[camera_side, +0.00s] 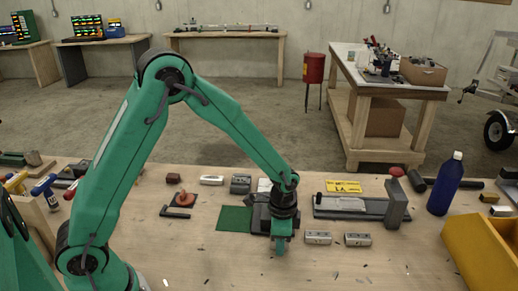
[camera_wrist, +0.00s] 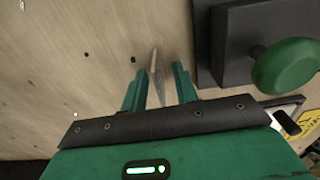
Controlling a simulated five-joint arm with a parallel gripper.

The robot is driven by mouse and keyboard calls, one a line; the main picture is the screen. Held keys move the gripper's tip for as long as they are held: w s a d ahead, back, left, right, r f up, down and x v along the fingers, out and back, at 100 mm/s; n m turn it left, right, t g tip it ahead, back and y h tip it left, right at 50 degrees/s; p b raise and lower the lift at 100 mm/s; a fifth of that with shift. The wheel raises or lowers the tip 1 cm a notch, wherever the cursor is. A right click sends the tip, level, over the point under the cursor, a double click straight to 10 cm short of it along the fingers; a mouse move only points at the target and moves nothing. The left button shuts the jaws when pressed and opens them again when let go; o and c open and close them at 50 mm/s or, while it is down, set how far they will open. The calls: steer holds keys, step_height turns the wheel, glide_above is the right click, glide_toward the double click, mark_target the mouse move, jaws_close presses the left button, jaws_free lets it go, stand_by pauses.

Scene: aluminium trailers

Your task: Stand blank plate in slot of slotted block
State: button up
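My gripper (camera_side: 281,248) points down low over the bench front, just right of the green mat (camera_side: 233,218). In the wrist view its two green fingers (camera_wrist: 159,72) stand apart. A thin, pale strip (camera_wrist: 154,62), which looks like the blank plate seen nearly edge-on, shows between them with a gap on each side. I cannot tell its height or whether it touches anything. I cannot make out the slotted block for certain; two small grey metal blocks (camera_side: 318,238) (camera_side: 358,239) lie right of my gripper in the side view.
A dark block with a green knob (camera_wrist: 287,66) stands close right of the fingers in the wrist view. A dark rail fixture (camera_side: 350,208), a blue bottle (camera_side: 445,184) and a yellow bin (camera_side: 482,250) are to the right. The bench front is mostly clear.

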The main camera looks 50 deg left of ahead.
jaws_close()
stand_by(0.3)
steer(key=shift+r, duration=0.8)
steer(key=r, duration=0.3)
steer(key=shift+s+d, duration=0.3)
steer(key=shift+d, duration=0.1)
steer(key=s+d+r, duration=0.6)
steer(key=s+d, duration=0.1)
steer(key=shift+s+d+r, duration=0.2)
steer(key=shift+d, duration=0.15)
steer(key=shift+w+a, duration=0.1)
